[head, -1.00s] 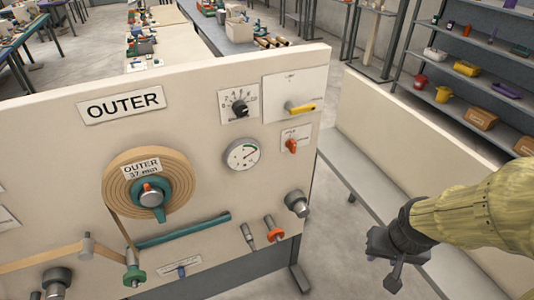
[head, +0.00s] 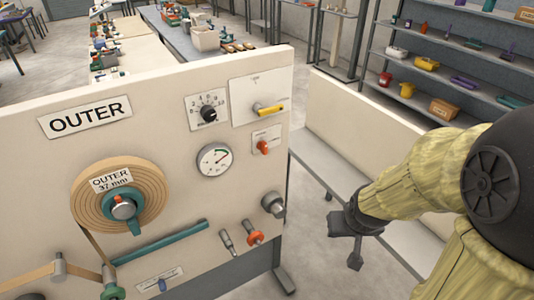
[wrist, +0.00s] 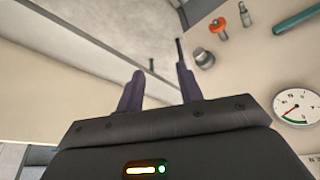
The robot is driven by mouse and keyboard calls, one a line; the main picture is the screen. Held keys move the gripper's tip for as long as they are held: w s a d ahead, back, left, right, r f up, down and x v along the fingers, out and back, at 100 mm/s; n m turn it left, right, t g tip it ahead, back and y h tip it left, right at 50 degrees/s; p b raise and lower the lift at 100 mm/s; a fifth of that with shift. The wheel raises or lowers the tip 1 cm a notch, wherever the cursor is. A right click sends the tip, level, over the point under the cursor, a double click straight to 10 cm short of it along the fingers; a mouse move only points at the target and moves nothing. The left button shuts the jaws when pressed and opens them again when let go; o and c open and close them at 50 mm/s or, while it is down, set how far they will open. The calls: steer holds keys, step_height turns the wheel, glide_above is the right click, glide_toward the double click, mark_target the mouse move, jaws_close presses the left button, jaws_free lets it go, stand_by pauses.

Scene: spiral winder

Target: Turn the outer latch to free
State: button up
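The upright cream panel (head: 165,85) bears an OUTER sign (head: 85,116). A tan roll (head: 88,210) marked OUTER 37 mm hangs on it, with a teal lever and orange mark at its hub (head: 123,208). A yellow handle (head: 268,109) sits level on a white plate at the panel's upper right. An orange knob (head: 263,147) is below it. I cannot read which part is labelled the latch. My gripper (head: 349,239) is right of the panel, apart from it. In the wrist view, its purple fingers (wrist: 160,77) are apart and empty.
A dial (head: 207,113), a gauge (head: 214,161) and protruding knobs (head: 271,204) crowd the panel's right half. A low cream wall (head: 345,120) with a grey ledge stands behind my arm. Shelves (head: 450,70) are farther back.

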steer(key=w+a+f+n+t+y+b, duration=0.1)
steer(key=w+a+n+t+y+b, duration=0.2)
steer(key=w, duration=0.6)
steer(key=w+a+f+n+t+y+b, duration=0.2)
steer(key=w+a+n+t+y+b, duration=0.1)
steer(key=w+a+t+y, duration=0.4)
steer(key=shift+w+a+t+b, duration=0.3)
steer(key=shift+w+a+b, duration=0.25)
steer(key=shift+w, duration=0.7)
steer(key=shift+w+f, duration=0.1)
steer(key=p, duration=0.5)
glide_toward(266, 149)
steer(key=x, duration=0.8)
steer(key=shift+w+a, duration=0.25)
steer(key=shift+w, duration=0.05)
